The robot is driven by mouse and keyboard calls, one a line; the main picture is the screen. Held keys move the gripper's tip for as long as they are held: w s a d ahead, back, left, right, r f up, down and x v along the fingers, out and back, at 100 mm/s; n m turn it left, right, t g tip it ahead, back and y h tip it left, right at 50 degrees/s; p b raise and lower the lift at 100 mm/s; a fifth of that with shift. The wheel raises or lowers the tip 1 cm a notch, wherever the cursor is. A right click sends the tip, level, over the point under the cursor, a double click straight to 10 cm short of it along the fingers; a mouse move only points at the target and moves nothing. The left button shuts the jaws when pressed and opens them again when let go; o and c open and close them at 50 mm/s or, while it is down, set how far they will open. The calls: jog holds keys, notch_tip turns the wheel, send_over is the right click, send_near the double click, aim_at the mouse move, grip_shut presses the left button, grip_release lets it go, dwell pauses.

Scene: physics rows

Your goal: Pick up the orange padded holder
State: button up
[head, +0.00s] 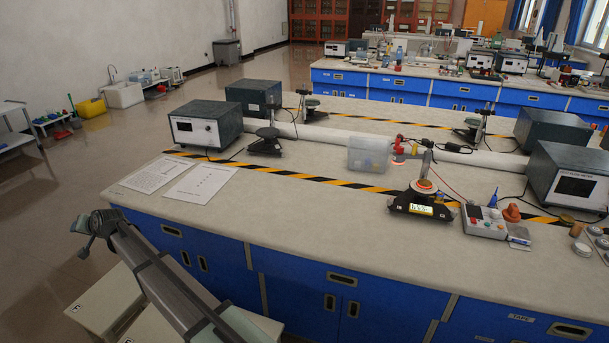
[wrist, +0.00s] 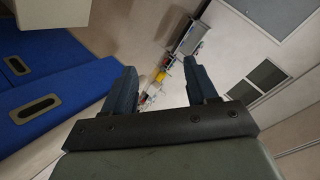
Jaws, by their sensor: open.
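I cannot tell for certain which thing is the orange padded holder. An orange ring-like piece (head: 424,186) sits on a black stand (head: 410,205) at the right of the near bench. A small rounded orange object (head: 511,213) lies farther right by a grey control box. My gripper (head: 84,240) is off the bench's left end, far from both. In the wrist view my gripper (wrist: 164,70) is open and empty, its two dark fingers apart over the floor. Neither orange thing shows in the wrist view.
A grey control box (head: 484,221) stands beside the black stand. A clear plastic bin (head: 368,154), instrument boxes (head: 205,126) and paper sheets (head: 200,184) are on the bench. Striped tape (head: 330,182) runs along it. The bench's front left is mostly clear.

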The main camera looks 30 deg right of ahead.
jog(key=w+a+r+t+y, duration=0.1)
jog(key=a+r, duration=0.2)
jog(key=r, duration=0.3)
jog(key=w+a+r, duration=0.2)
jog(key=a+r, duration=0.1)
jog(key=r, duration=0.3)
jog(key=w+d+t+h, duration=0.1)
jog(key=w+d, duration=0.3)
jog(key=d, duration=0.5)
jog(key=w+d+h, duration=0.1)
jog(key=w+d, duration=0.3)
jog(key=d, duration=0.5)
jog(key=d+r+m+g+h, duration=0.2)
jog(key=d+h, duration=0.6)
jog(key=d, duration=5.5)
jog(key=s+d+m+h, duration=0.1)
jog(key=s+d, duration=0.4)
jog(key=d, duration=0.4)
jog(key=s+d+m+h, duration=0.1)
jog(key=s+d, duration=0.3)
jog(key=d, duration=0.6)
jog(key=m+g, duration=0.2)
jog(key=g, duration=0.4)
send_over(515, 206)
jog(key=s+a, duration=0.3)
jog(key=s, duration=0.1)
notch_tip(515, 206, down, 6)
jog(key=x, duration=1.4)
jog(key=shift+w+a, duration=0.15)
jog(key=shift+a, duration=0.2)
